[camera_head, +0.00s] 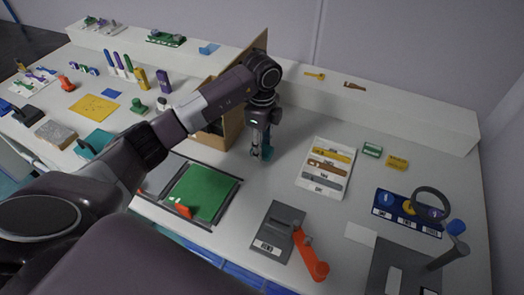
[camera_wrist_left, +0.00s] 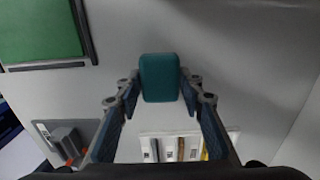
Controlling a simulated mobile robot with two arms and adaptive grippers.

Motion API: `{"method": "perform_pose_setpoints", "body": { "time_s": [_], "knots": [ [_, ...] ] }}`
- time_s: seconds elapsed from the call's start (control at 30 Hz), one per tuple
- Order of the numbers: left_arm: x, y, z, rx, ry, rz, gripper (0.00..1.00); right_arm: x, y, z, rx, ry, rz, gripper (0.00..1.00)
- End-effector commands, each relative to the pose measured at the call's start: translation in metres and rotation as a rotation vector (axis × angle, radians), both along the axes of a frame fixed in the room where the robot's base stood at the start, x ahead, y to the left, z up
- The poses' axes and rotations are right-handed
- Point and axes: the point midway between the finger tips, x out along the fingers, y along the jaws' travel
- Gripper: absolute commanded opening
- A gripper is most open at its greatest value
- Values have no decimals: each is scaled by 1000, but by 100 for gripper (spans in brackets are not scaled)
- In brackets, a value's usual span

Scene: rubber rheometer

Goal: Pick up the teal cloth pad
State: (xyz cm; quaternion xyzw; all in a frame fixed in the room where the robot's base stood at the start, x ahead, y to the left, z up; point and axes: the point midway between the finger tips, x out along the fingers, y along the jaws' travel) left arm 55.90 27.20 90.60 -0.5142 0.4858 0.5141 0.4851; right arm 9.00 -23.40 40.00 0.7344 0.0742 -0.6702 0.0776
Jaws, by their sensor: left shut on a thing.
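The teal cloth pad (camera_wrist_left: 159,78) is a small rounded block between the fingertips of my left gripper (camera_wrist_left: 158,88) in the left wrist view. In the head view, my left gripper (camera_head: 262,152) points down over the white table, right of the cardboard box, with the teal pad low between its fingers. It is shut on the pad. The fingers hide part of the pad in the head view, and I cannot tell whether its bottom touches the table. My right gripper is not in view.
A cardboard box (camera_head: 233,122) stands close left of my left gripper. A green mat in a dark frame (camera_head: 202,191) lies in front of it to the left. A white tool card (camera_head: 326,168) lies to the right, and a grey device with an orange lever (camera_head: 278,229) nearer the front.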

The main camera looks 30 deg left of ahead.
Motion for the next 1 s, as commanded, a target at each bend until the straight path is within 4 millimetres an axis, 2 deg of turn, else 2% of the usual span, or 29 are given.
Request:
{"method": "perform_pose_setpoints", "body": {
  "time_s": [0.33, 0.47, 0.6, 0.8, 1.0],
  "knots": [
    [1, 0, 69, 0, -6, -1, 19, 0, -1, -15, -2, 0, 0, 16],
    [1, 1, 101, 1, -7, 0, 19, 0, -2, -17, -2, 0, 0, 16],
    [1, 2, 129, 3, -6, 2, 19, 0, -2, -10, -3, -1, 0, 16],
    [1, 1, 160, 2, -4, 1, 19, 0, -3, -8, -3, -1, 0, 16],
    [0, 0, 177, 1, -2, 0, 19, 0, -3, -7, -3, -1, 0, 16]
  ]
}}
